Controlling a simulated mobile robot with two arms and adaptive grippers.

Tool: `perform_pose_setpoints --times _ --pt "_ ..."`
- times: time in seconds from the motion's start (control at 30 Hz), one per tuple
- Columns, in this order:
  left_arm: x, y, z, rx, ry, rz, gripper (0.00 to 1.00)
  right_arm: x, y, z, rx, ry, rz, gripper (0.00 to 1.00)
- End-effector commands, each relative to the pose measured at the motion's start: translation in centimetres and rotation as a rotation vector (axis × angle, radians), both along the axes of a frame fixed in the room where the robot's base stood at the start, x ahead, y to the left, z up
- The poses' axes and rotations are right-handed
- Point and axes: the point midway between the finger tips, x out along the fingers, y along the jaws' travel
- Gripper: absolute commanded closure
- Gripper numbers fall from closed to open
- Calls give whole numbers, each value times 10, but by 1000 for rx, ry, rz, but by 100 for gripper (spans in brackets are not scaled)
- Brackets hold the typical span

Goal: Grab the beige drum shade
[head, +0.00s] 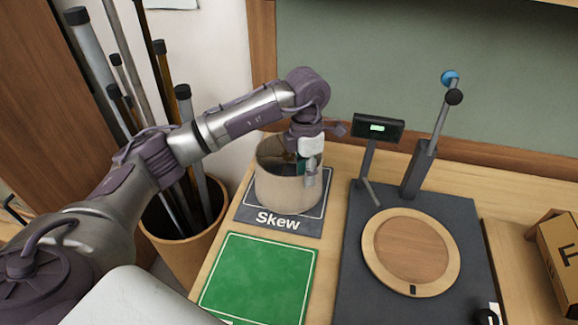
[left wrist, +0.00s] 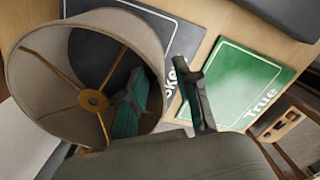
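The beige drum shade (head: 283,191) stands upright on the dark card marked "Skew" (head: 252,215) in the head view. In the left wrist view the shade (left wrist: 38,85) shows its open top, with a brass spider of thin arms and a central ring inside. My left gripper (head: 306,171) is at the shade's right rim, pointing down. Its fingers straddle the wall, one with a teal pad inside the shade and one outside. In the left wrist view a gap shows between the outer finger (left wrist: 197,96) and the wall. My right gripper is in neither view.
A green card (head: 258,280), marked "True", lies in front of the shade. A dark fixture base with a round wooden disc (head: 411,250), a small display (head: 378,127) and a lever (head: 440,125) stands to the right. A bin of rods (head: 182,240) is at left.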

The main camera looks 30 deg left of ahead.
Motion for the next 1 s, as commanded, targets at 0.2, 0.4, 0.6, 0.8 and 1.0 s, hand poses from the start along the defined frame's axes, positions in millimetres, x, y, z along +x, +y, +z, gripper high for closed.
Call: perform_pose_setpoints --times 0.2,0.4,0.6,0.8,1.0 --pt "-1 -1 -19 0 1 0 68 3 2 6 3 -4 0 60" --pt "-5 0 -41 1 6 1 68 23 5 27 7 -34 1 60" --pt "-5 -1 -67 0 2 0 68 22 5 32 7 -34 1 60" --pt "-4 -1 -71 1 -1 -1 68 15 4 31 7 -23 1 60" --pt "-4 -1 -71 1 -1 -1 91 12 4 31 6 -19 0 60"
